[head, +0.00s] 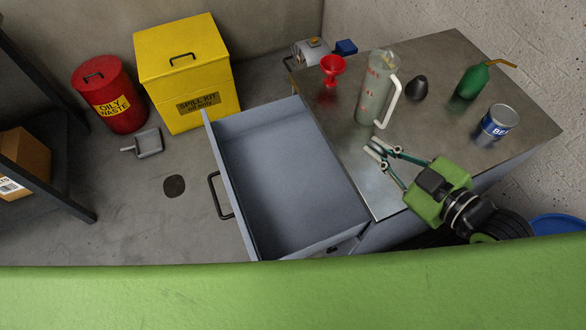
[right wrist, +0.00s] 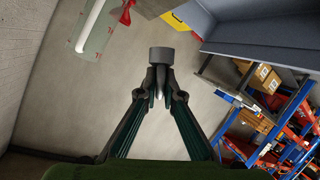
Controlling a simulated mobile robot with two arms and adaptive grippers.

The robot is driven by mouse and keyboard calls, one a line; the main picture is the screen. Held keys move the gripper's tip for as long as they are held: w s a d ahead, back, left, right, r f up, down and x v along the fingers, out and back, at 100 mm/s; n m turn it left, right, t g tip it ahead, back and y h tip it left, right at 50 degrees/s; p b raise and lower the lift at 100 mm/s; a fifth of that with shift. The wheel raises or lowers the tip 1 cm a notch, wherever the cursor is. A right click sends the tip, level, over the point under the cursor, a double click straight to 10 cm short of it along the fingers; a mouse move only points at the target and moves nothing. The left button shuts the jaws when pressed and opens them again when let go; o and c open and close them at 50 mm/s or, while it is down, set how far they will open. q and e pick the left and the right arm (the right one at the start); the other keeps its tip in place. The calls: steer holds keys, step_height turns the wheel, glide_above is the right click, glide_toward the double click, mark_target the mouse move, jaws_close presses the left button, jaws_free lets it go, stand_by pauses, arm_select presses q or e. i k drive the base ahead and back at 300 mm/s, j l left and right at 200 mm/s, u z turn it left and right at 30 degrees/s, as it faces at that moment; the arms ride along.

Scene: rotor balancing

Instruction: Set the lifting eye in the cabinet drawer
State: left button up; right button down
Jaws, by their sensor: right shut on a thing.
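The cabinet drawer (head: 288,175) is pulled out at the left of the metal-topped cabinet, and its visible floor is bare. My right gripper (head: 377,149) is above the cabinet top near its left edge, to the right of the drawer. In the right wrist view my right gripper (right wrist: 160,80) is shut on a small grey metal piece, apparently the lifting eye (right wrist: 161,54). Its wider grey end sticks out beyond the fingertips, and the fingers partly hide the rest. In the head view the piece is too small to make out clearly. My left gripper is not in view.
On the cabinet top (head: 440,75) stand a clear jug (head: 374,95), a red funnel (head: 332,67), a dark cone-like piece (head: 416,88), a green oil can (head: 472,82) and a blue tin (head: 498,122). A yellow bin (head: 185,75) and red can (head: 108,95) stand beyond the drawer.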

mark_target(284, 199)
steer(key=j+u, duration=0.55)
steer(key=u, duration=0.15)
steer(key=j+u, duration=0.35)
steer(key=i+j+z, duration=0.2)
steer(key=i+j, duration=0.2)
steer(key=i, duration=0.25)
steer(key=i+j+z, duration=0.15)
steer(key=i+j, duration=0.35)
steer(key=i+z, duration=0.25)
steer(key=z, duration=0.2)
steer(key=i+z, duration=0.3)
steer(key=z, duration=0.15)
steer(key=i+j+z, duration=0.2)
steer(key=z, duration=0.25)
steer(key=i+j+z, duration=0.2)
steer(key=z, duration=0.25)
steer(key=i+j+z, duration=0.1)
steer(key=z, duration=0.35)
steer(key=i+j+z, duration=0.2)
steer(key=z, duration=0.25)
steer(key=i+j+z, duration=0.1)
steer(key=j+z, duration=0.15)
steer(key=z, duration=0.2)
steer(key=j+z, duration=0.25)
steer(key=z, duration=0.2)
steer(key=i+j+z, duration=0.1)
steer(key=j+z, duration=0.85)
steer(key=i+l, duration=0.4)
